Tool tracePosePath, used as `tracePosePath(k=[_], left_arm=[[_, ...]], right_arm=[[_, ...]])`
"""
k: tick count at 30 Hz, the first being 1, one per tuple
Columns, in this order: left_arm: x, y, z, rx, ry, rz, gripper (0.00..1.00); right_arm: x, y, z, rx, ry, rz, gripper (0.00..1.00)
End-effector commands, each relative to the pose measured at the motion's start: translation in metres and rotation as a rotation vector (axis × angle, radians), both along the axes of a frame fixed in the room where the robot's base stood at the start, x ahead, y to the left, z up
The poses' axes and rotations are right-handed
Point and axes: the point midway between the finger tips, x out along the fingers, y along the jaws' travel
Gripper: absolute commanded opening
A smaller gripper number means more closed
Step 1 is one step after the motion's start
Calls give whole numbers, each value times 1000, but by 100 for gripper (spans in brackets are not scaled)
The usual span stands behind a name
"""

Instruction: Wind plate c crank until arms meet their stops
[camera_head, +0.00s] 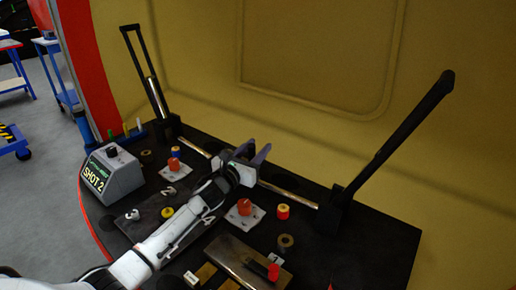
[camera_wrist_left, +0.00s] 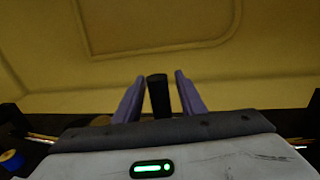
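My left gripper (camera_head: 256,151) reaches over the middle of the black deck, near the metal rods. In the left wrist view its purple fingers (camera_wrist_left: 160,77) stand apart, with a black upright handle (camera_wrist_left: 158,97) between them. Narrow gaps show on both sides of the handle. The handle looks like a crank grip; its base is hidden behind the gripper body. The left black arm (camera_head: 145,75) and the right black arm (camera_head: 400,140) both stand raised at the deck's ends. No letter c is readable. My right gripper is in neither view.
A grey box marked SHOT 2 (camera_head: 112,174) stands at the deck's left. Red knobs on plates (camera_head: 244,207) (camera_head: 174,165), a red and yellow cap (camera_head: 283,212) and a metal block (camera_head: 240,259) lie around my arm. The yellow wall (camera_head: 310,120) rises behind.

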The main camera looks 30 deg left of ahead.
Motion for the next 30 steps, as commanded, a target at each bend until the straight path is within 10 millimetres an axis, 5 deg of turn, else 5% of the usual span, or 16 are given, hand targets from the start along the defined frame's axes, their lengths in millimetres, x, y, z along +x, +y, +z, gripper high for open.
tracePosePath(k=[11, 18, 30], left_arm=[[8, 0, 0, 1, 0, 0, 37], [8, 0, 0, 1, 0, 0, 2], [4, 2, 0, 4, 0, -23, 0]], right_arm=[[0, -1, -1, 0, 1, -1, 56], [3, -1, 0, -1, -3, -2, 56], [4, -1, 1, -1, -6, -1, 56]])
